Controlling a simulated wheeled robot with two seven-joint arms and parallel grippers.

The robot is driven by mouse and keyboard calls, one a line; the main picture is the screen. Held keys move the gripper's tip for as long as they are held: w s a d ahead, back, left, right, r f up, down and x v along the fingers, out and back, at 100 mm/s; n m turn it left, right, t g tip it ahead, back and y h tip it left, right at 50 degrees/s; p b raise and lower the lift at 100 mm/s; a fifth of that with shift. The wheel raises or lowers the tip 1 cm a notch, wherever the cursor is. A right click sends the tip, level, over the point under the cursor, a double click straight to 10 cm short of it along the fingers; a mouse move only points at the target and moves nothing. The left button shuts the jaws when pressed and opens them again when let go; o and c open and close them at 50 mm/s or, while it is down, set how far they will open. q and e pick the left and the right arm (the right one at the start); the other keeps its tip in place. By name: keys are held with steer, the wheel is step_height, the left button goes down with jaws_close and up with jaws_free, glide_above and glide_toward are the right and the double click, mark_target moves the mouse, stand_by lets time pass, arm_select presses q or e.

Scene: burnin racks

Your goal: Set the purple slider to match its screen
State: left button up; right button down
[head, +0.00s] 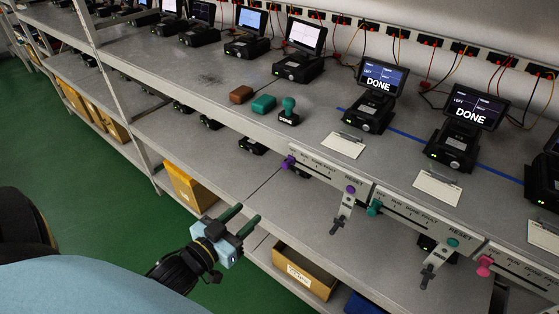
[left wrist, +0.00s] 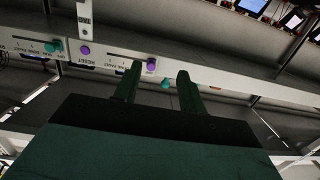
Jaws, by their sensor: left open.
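The purple slider (head: 289,162) sits at the left end of the slot on its white panel (head: 328,177) on the shelf's front edge. A purple button (head: 351,189) is beside RESET at the panel's right end. The nearest screen (head: 381,77) behind that panel reads DONE; its small text is unclear. My left gripper (head: 241,219) is open and empty, in front of the shelf, lower left of the slider and apart from it. In the left wrist view, the purple slider (left wrist: 151,65) shows beyond and between the open fingers (left wrist: 157,84). My right gripper is not in view.
To the right are panels with a teal slider (head: 374,207) and a pink slider (head: 485,264). A second screen (head: 474,110) reads DONE. A teal stamp (head: 288,111), teal block (head: 263,104) and brown block (head: 241,95) stand on the shelf.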

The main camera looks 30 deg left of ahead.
mark_target(285, 167)
arm_select(q)
step_height(285, 167, up, 5)
steer(key=t, duration=0.1)
steer(key=w, duration=0.4)
steer(key=w+d+p, duration=0.1)
steer(key=w, duration=0.8)
steer(key=shift+w+d, duration=0.2)
steer(key=c, duration=0.9)
steer(key=shift+d+h, duration=0.1)
steer(key=shift+h, duration=0.3)
